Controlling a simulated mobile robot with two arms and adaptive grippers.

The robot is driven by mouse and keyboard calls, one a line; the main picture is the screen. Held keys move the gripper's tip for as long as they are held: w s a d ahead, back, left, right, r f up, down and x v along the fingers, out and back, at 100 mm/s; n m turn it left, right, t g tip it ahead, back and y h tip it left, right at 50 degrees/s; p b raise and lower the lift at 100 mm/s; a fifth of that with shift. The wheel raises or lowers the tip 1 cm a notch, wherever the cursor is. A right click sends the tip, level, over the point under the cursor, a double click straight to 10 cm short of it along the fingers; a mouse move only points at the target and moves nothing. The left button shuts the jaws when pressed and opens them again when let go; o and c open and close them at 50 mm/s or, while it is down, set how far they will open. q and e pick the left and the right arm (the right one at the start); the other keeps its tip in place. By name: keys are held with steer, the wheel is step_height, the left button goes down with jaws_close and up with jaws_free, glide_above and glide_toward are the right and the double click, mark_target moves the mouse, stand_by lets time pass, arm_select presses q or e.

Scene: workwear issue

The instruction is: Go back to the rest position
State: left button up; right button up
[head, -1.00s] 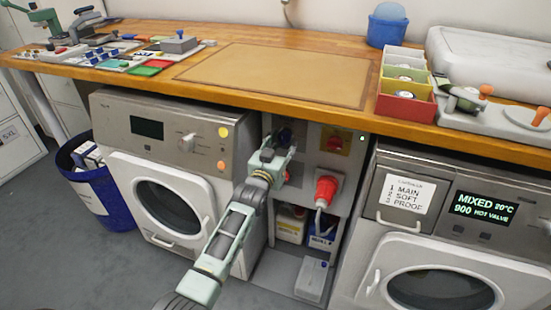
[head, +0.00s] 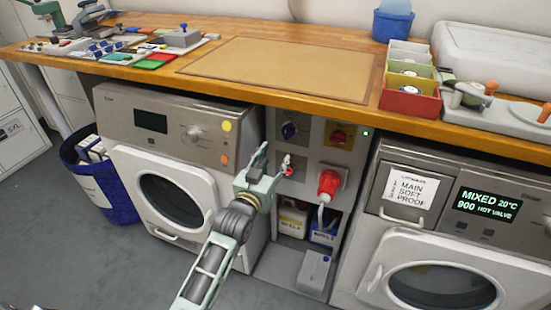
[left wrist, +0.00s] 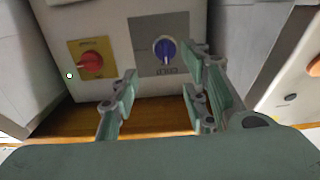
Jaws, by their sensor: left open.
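My left gripper (head: 274,157) is open and empty in front of the panel between the two washing machines. Its fingers point up toward the panel, below and left of the blue knob (head: 289,131) on its grey plate. In the left wrist view the open fingers (left wrist: 160,82) stand apart with nothing between them, and the blue knob (left wrist: 165,49) shows clear beyond them. The red knob (head: 338,137) on a yellow plate is to the right of the blue one; it also shows in the left wrist view (left wrist: 91,62). My right gripper is not in view.
A red plug (head: 328,183) with a cable sticks out right of my gripper. Containers and a grey box (head: 314,270) stand below. The left washer (head: 178,195), right washer (head: 375,280) and wooden worktop edge (head: 250,95) surround the niche. A blue bin (head: 115,200) stands left.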

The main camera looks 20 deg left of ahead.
arm_select(q)
steer(key=s+d+f+m+g, duration=0.1)
steer(key=s+f+g, duration=0.5)
steer(key=s+f, duration=0.8)
steer(key=s+d+f+g, duration=0.1)
steer(key=s+f+g, duration=0.4)
steer(key=s+f, duration=0.95)
steer(key=s+a+f+g+p, duration=0.1)
steer(key=s+f+p, duration=0.3)
steer(key=s, duration=0.6)
steer(key=s+a+f+g+p, duration=0.1)
steer(key=s+f+g+p, duration=0.2)
steer(key=s+p, duration=0.4)
steer(key=s+a+f+m+g+p, duration=0.1)
steer(key=s+f+p, duration=0.4)
steer(key=s, duration=0.7)
steer(key=shift+s+g+y+p, duration=0.35)
steer(key=shift+g+p, duration=0.15)
steer(key=shift+p, duration=0.2)
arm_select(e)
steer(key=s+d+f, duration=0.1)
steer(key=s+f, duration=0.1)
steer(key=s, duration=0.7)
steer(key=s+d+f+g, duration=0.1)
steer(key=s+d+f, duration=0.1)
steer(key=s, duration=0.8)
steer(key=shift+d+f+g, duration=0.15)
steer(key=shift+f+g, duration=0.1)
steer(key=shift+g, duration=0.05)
